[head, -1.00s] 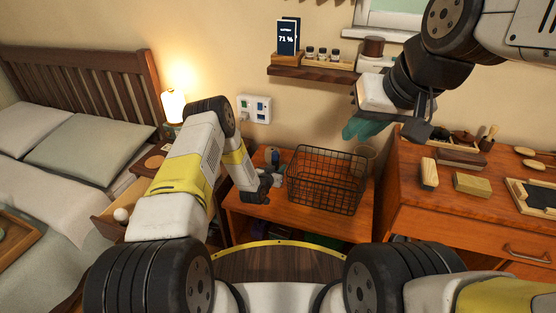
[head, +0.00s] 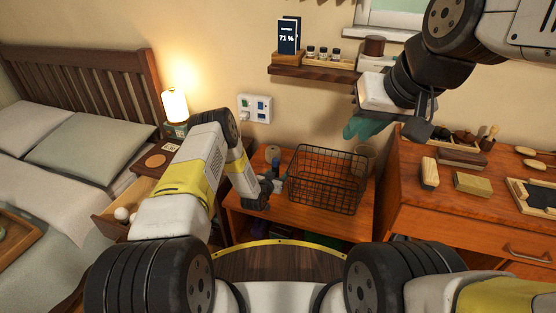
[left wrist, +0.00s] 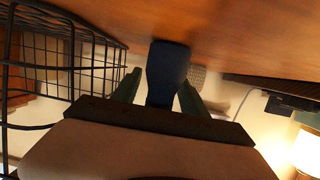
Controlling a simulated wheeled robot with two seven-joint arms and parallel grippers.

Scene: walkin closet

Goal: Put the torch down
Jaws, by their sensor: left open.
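The dark blue torch (head: 276,168) stands about upright on the low orange-brown table (head: 300,222), left of the wire basket. In the left wrist view, the torch (left wrist: 167,72) meets the wooden surface and sits between my two green fingers. My left gripper (head: 270,184) is open around the torch, low over the table; the fingers (left wrist: 158,92) stand apart on either side. My right gripper (head: 378,122) is raised at the upper right, with green material at its end. I cannot tell whether that is its fingers or a held cloth, or whether it is shut.
The black wire basket (head: 326,180) stands close right of my left gripper. A grey round object (head: 272,152) sits behind the torch. A lit lamp (head: 175,106) stands left, by an open drawer (head: 120,213). A dresser (head: 450,205) with brushes and blocks is at right.

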